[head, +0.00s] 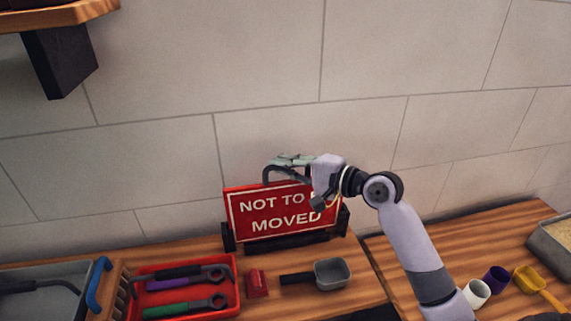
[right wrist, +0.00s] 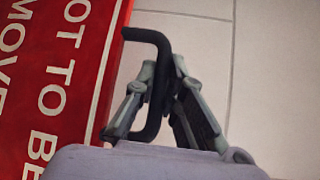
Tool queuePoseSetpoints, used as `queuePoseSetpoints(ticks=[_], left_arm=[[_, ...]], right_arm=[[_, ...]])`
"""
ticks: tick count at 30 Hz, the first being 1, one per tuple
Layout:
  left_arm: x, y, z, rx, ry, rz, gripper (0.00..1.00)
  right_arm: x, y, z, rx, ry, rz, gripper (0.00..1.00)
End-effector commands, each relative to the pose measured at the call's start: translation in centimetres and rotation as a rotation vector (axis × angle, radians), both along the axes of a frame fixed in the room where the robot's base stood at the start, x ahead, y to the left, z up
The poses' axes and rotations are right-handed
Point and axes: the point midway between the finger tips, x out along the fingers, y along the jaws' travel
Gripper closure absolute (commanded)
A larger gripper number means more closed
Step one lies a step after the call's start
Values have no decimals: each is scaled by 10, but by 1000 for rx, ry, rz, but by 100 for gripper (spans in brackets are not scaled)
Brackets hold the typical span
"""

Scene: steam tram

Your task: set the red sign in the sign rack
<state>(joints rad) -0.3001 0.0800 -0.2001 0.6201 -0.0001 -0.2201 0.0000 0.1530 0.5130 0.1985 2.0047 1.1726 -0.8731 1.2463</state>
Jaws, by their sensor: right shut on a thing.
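The red sign (head: 270,222) reads "NOT TO BE MOVED" in white and stands nearly upright, slightly tilted in the picture. Its lower edge is between the end posts of the black sign rack (head: 290,241); I cannot tell whether it rests fully on the bottom. My right gripper (head: 288,165) is at the sign's top edge, shut on its dark handle. The handle (right wrist: 150,36) passes between the fingers in the right wrist view, with the red sign face (right wrist: 50,80) at left. My gripper and wrist hide the sign's upper right corner. My left gripper is not in view.
The rack stands on a wooden counter (head: 365,285) against a tiled wall. In front are a red tray (head: 231,296) of wrenches, a small red block (head: 257,283) and a grey scoop (head: 331,273). Cups (head: 477,292) and a yellow scoop (head: 530,278) are at right.

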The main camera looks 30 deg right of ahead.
Motion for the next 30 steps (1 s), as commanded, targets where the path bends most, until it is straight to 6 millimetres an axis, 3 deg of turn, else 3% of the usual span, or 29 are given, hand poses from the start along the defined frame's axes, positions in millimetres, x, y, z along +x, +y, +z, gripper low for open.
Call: queuePoseSetpoints(ticks=[14, 30], left_arm=[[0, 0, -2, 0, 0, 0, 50], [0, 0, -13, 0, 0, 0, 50]], right_arm=[[0, 0, -2, 1, -5, -1, 100], [0, 0, -22, 1, -4, 0, 100]])
